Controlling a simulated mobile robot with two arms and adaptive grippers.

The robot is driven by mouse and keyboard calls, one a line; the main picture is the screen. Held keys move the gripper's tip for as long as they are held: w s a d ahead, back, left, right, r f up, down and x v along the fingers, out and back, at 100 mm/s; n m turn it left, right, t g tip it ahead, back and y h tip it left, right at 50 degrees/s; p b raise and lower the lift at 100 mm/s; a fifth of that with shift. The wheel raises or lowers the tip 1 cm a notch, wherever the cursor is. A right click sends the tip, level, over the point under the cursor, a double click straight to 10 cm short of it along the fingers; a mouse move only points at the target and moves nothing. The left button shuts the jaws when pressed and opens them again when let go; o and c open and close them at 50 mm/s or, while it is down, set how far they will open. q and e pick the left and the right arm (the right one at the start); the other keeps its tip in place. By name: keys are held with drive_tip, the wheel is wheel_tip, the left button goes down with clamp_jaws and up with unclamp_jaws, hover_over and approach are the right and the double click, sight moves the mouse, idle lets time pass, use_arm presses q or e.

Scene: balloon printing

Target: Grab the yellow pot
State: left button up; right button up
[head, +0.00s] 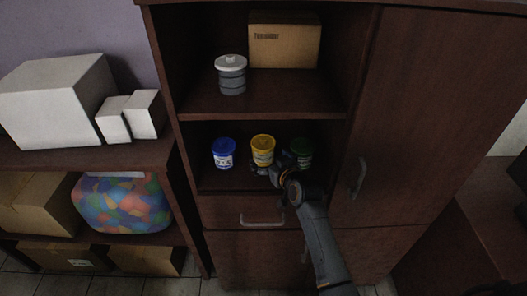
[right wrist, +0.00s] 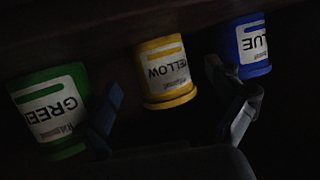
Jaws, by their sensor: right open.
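The yellow pot (head: 263,148) stands on the lower open shelf of the dark cabinet, between a blue pot (head: 223,152) and a green pot (head: 302,151). My right gripper (head: 268,168) is at the front of this shelf, close to the yellow pot, and partly covers the green one. In the right wrist view, turned upside down, the yellow pot (right wrist: 165,75) lies between the two open fingers of my right gripper (right wrist: 172,108). The green pot (right wrist: 52,108) and the blue pot (right wrist: 245,48) are outside the fingers. No contact is visible. My left gripper does not show.
A grey lidded can (head: 231,76) and a cardboard box (head: 284,40) stand on the shelf above. A drawer with a handle (head: 262,222) is below, and a closed door (head: 430,120) is at right.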

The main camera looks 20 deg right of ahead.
sight(268, 155)
drive_tip(key=w, duration=0.2)
drive_tip(key=shift+w+a, duration=0.15)
drive_tip(key=shift+w, duration=0.15)
drive_tip(key=shift+w+f+p, duration=0.25)
drive_tip(key=shift+w+p, duration=0.05)
drive_tip(key=shift+p, duration=0.05)
drive_tip(key=c, duration=1.4)
drive_tip(key=shift+r, duration=0.15)
